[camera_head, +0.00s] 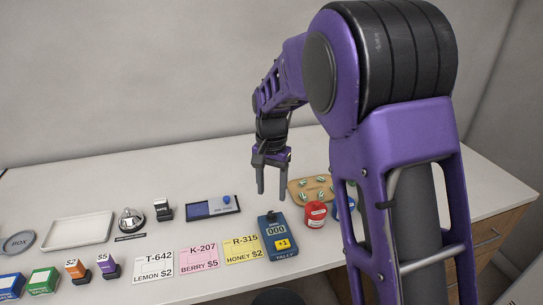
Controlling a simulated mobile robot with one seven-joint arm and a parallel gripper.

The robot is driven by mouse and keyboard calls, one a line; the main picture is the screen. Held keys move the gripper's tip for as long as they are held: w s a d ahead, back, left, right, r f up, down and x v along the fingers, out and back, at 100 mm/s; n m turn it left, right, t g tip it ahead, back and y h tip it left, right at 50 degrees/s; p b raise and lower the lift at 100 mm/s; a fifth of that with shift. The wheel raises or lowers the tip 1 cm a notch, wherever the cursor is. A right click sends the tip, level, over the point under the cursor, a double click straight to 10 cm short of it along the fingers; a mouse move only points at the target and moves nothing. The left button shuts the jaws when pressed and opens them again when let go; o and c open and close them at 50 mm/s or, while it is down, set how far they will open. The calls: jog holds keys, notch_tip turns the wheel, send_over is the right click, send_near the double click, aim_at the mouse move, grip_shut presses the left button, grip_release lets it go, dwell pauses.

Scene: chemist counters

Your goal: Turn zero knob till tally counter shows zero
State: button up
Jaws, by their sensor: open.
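The blue tally counter (286,265) stands on the counter, right of the price cards. Its small display (275,227) appears to read 000, and a yellow +1 button sits below it. A small dark knob (270,214) shows at its top edge; I cannot tell for sure that this is the zero knob. My gripper (272,194) points down with its two fingers apart and nothing between them. In the picture it is just above and behind the tally counter, apart from it.
A red jar (315,214) and a wooden board with green-and-white pieces (297,191) are close on the right. A yellow card (243,249) lies just left. A blue-grey device (212,208), a bell (131,219) and a white tray (77,231) stand farther left.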

notch_tip(320, 180, up, 10)
jog(key=p, duration=0.1)
jog(key=shift+r, duration=0.2)
